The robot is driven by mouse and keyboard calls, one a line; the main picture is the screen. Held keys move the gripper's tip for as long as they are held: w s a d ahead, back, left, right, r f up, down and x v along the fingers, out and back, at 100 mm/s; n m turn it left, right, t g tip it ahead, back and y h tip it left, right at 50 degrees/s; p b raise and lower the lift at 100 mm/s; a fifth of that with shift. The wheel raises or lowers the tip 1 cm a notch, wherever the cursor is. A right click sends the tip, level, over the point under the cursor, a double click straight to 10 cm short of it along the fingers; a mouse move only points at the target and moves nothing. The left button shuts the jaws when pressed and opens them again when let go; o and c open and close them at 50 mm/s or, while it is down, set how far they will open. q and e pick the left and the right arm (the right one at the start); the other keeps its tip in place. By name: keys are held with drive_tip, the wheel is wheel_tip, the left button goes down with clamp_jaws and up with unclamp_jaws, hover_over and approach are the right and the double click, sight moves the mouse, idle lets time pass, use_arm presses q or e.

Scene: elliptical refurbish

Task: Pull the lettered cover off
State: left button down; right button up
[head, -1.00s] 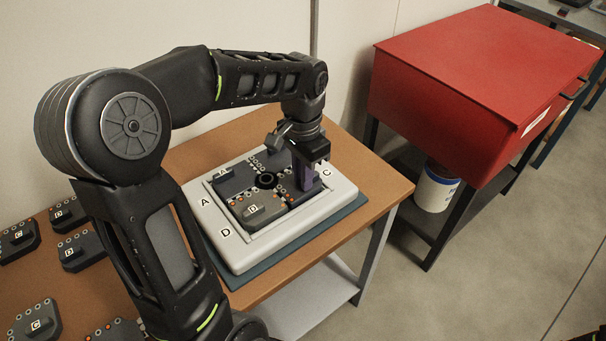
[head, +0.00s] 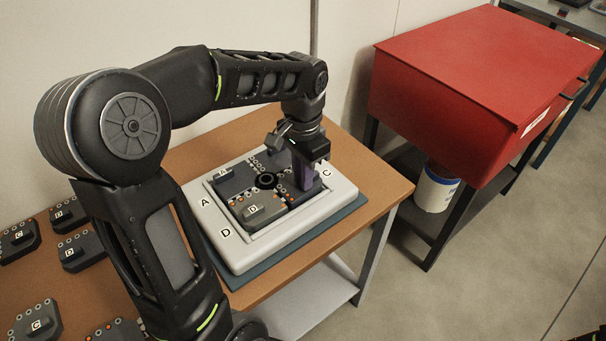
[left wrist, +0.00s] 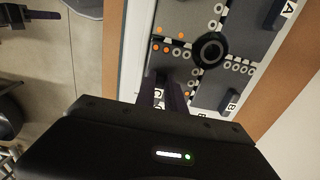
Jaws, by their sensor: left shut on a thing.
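The white tray (head: 215,247) holds several dark covers around a black central knob (head: 265,181). The cover lettered A (head: 232,180) is at its far left and the cover lettered D (head: 257,211) at its near side. My left gripper (head: 306,186) points down at the tray's right side, by the rim letter C, shut on the handle of the cover there. The gripper and arm hide most of that cover. In the left wrist view, my fingers (left wrist: 168,98) are beside the letter C and the central knob (left wrist: 209,49) is beyond them. My right gripper is out of view.
The tray sits on a blue-grey mat (head: 237,282) on a brown table (head: 385,182). Several loose lettered covers (head: 82,252) lie at the table's left. A red cabinet (head: 470,70) stands at the right, with a white bucket (head: 436,188) beneath.

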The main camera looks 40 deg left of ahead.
use_arm(q)
drive_tip(key=shift+r+p, duration=2.55)
drive_tip(key=shift+r, duration=0.6)
wheel_tip(320, 180, up, 11)
drive_tip(key=p, duration=0.8)
drive_tip(key=shift+f, duration=0.15)
